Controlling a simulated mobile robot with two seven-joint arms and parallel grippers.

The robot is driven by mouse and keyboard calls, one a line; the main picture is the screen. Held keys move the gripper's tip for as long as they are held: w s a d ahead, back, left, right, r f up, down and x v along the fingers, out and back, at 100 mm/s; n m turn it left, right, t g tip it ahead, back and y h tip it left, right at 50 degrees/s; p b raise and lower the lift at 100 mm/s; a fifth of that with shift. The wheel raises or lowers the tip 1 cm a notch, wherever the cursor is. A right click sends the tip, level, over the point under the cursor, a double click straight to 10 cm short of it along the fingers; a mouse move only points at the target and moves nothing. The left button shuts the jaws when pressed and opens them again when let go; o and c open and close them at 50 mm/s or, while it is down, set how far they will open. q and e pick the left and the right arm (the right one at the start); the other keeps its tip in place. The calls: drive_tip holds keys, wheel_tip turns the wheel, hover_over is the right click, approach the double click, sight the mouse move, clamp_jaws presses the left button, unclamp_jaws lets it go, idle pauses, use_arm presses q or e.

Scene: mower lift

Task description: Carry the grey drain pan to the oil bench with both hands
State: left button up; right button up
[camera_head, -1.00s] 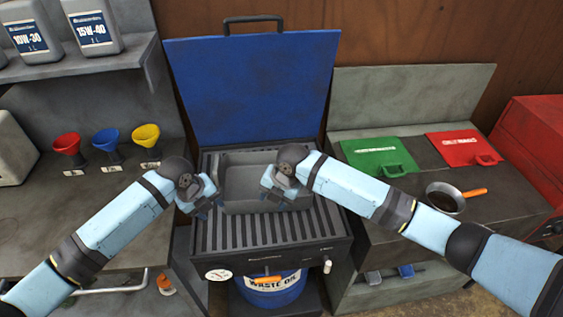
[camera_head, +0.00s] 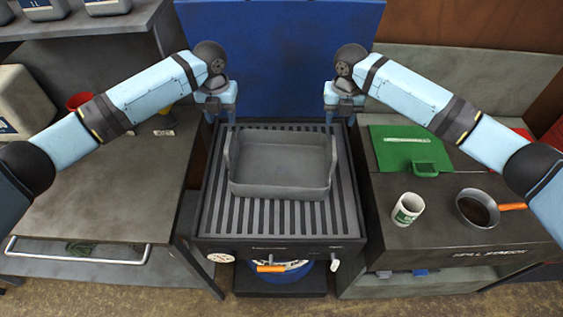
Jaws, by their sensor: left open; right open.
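My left gripper (camera_head: 219,118) is open and empty, above and behind the pan's left side. My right gripper (camera_head: 340,118) is open and empty, above and behind the pan's right side. Both grippers are apart from the pan.
The raised blue lid (camera_head: 280,50) stands behind the grate. The left bench top (camera_head: 110,205) is mostly clear. A blue bucket (camera_head: 285,273) stands below the grate.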

sight(228, 142)
use_arm(q)
wheel_tip(228, 142, down, 13)
drive_tip(key=shift+f, duration=0.1)
use_arm(e)
wheel_tip(228, 142, down, 13)
drive_tip(key=shift+f, duration=0.2)
use_arm(q)
clamp_jaws()
use_arm(e)
clamp_jaws()
use_arm(q)
drive_tip(key=shift+w, duration=0.1)
use_arm(e)
drive_tip(key=shift+r, duration=0.1)
